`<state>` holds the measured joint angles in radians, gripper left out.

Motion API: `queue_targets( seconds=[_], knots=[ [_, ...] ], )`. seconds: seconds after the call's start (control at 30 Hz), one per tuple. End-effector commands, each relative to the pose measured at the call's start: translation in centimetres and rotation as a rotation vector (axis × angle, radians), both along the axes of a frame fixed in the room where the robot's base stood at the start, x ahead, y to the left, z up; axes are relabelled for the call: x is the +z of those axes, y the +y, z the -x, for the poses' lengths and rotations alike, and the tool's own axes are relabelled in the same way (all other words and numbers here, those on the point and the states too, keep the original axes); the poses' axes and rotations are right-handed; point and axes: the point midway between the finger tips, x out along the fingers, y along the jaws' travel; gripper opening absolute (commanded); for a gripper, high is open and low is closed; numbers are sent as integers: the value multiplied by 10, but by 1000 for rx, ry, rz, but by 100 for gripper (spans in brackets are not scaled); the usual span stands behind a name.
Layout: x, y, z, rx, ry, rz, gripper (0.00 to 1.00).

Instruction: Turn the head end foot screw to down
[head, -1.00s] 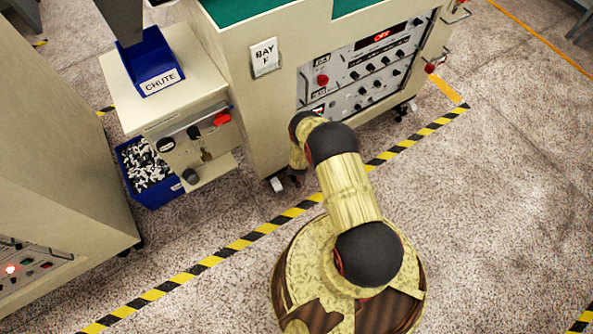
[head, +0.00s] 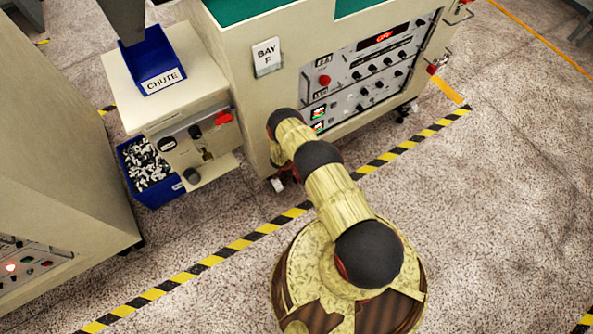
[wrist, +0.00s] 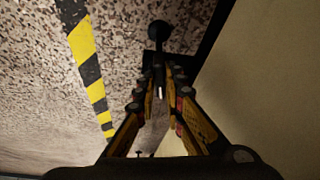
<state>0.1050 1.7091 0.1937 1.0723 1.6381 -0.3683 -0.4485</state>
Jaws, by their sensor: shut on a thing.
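In the wrist view, my gripper (wrist: 160,82) is shut at the bottom edge of a pale cabinet. Its fingers close on a small dark foot screw part, of which a round black pad (wrist: 158,32) on a short stem shows just beyond the fingertips. The fingers hide most of the gripped part, and I cannot tell which way the screw is turned. In the head view, my arm reaches down to the near lower corner of the BAY F cabinet (head: 245,105); my gripper is mostly hidden there.
A chute stand (head: 205,75) with a blue bin (head: 150,175) of small parts stands left of the cabinet. A control panel (head: 365,80) fills the cabinet's front. A yellow-black floor stripe (head: 245,240) runs in front.

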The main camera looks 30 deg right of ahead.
Motion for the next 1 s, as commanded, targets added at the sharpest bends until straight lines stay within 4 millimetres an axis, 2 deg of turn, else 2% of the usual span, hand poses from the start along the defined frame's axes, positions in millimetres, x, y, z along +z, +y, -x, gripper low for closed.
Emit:
queue_targets(
  seconds=[0.4, 0.97, 1.0],
  knots=[
    [0, 0, -1, -197, -1, 1, 0],
    [0, -1, -2, -228, -1, 1, 0],
    [0, -1, -1, -228, -1, 1, 12]
  ],
)
